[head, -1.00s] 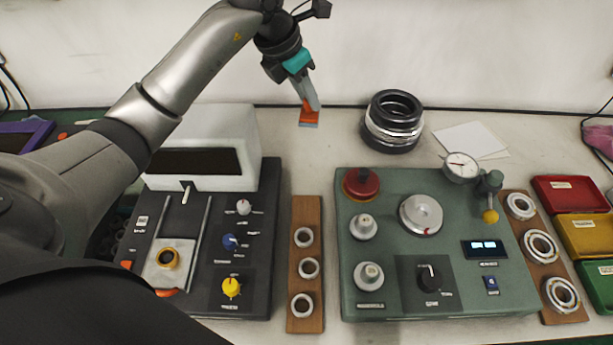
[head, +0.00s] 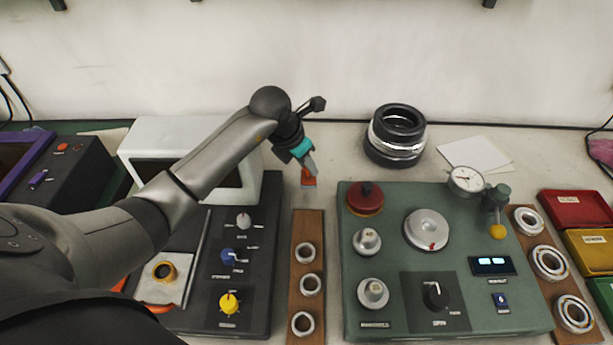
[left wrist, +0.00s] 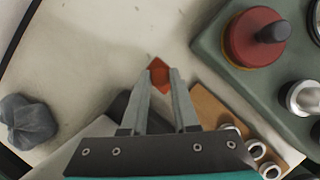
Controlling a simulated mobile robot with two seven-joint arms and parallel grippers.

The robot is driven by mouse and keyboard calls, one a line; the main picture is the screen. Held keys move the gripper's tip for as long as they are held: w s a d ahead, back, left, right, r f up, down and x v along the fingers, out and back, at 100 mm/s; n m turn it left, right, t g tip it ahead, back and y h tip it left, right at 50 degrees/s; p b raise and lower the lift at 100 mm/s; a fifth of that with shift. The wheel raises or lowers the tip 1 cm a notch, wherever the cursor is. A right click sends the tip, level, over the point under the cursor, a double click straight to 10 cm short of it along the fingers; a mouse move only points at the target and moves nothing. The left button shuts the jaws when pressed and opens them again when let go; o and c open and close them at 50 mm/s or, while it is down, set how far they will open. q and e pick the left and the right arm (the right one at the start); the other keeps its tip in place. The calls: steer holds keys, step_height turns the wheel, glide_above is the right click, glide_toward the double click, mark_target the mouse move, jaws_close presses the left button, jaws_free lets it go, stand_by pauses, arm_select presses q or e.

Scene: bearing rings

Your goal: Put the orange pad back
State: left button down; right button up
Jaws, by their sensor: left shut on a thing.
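My left gripper (head: 310,170) is shut on the orange pad (head: 309,181), a small flat orange-red piece. It holds the pad above the pale table, behind the wooden strip with rings and between the two machines. In the left wrist view the pad (left wrist: 159,75) sits between the fingertips of the left gripper (left wrist: 160,72), with bare table beyond it. I cannot tell how high the pad is above the table. My right gripper is not in view.
A wooden strip (head: 307,262) with rings lies between the dark machine (head: 250,300) and the green machine (head: 390,270) with its red knob (head: 365,199). A stack of black rings (head: 396,135) stands behind. In the wrist view a grey crumpled cloth (left wrist: 27,120) lies left.

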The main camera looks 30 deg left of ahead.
mark_target(305, 173)
arm_select(q)
step_height(305, 173, down, 4)
steer(key=shift+f+b, duration=0.1)
steer(key=shift+b, duration=0.25)
steer(key=c, duration=1.1)
jaws_free()
steer(key=shift+f, duration=0.1)
steer(key=shift+c, duration=0.2)
steer(key=o, duration=0.5)
steer(key=shift+c, duration=0.2)
steer(key=shift+s+a+r, duration=0.1)
steer(key=shift+s+r, duration=0.05)
steer(key=shift+r, duration=0.45)
steer(key=p+v, duration=0.2)
steer(key=v, duration=0.9)
steer(key=shift+r, duration=0.1)
